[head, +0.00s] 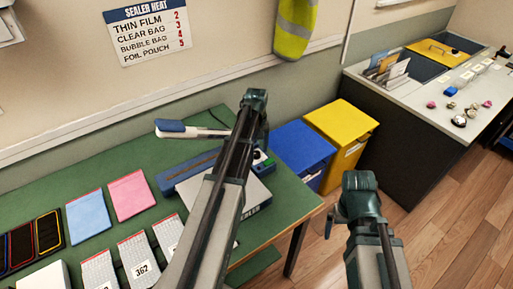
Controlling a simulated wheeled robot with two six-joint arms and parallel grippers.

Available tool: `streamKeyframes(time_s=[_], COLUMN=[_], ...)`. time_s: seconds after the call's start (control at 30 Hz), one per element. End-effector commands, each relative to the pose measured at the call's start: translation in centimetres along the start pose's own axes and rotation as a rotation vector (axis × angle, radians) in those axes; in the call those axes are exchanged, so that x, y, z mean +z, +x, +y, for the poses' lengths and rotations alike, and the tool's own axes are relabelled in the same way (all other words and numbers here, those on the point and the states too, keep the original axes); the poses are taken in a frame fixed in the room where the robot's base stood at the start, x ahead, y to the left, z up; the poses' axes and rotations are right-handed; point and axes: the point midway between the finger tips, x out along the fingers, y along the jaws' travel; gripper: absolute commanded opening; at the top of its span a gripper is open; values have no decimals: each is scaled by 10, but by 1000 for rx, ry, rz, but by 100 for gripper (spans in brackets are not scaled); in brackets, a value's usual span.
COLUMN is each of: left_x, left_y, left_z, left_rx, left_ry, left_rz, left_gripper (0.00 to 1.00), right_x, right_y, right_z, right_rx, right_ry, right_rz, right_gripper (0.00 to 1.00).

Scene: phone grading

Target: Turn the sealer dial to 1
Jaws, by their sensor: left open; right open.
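The heat sealer (190,168) is a long blue unit on the green table, with its pale, blue-ended lever (180,129) raised. Its small control end (262,161) shows just right of my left arm, with a dark round part that looks like the dial. The dial's setting is too small to read. My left gripper (254,98) is open and empty, above and beyond the sealer in the picture, and my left forearm hides part of the sealer. My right gripper (345,208) is open and empty, off the table's right edge above the floor.
A wall sign (148,32) lists sealer heat: thin film 2, clear bag 3, bubble bag 4, foil pouch 5. Blue (88,214) and pink (130,195) pouches, phones (48,231) and numbered bags lie left. Blue (301,150) and yellow (341,127) bins stand right of the table.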

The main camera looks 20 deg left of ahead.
Motion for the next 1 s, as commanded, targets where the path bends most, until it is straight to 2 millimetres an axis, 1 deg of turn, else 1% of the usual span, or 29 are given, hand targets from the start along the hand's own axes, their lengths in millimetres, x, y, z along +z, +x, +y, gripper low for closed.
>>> streamKeyframes(time_s=[0.03,0.7,0.83,1.0], left_x=[0,0,0,0], left_y=[-12,-110,-120,-122], left_z=[0,0,0,0], left_rx=[0,0,0,0], left_ry=[0,-1,-1,-1], left_rz=[0,0,0,0], left_gripper=[72,72,72,72], right_x=[1,6,7,7], right_y=[-12,-109,-119,-121], right_z=[1,10,11,11], right_rx=[0,0,-1,-1], right_ry=[0,-1,3,4], right_rz=[0,0,0,0], right_gripper=[100,100,100,100])
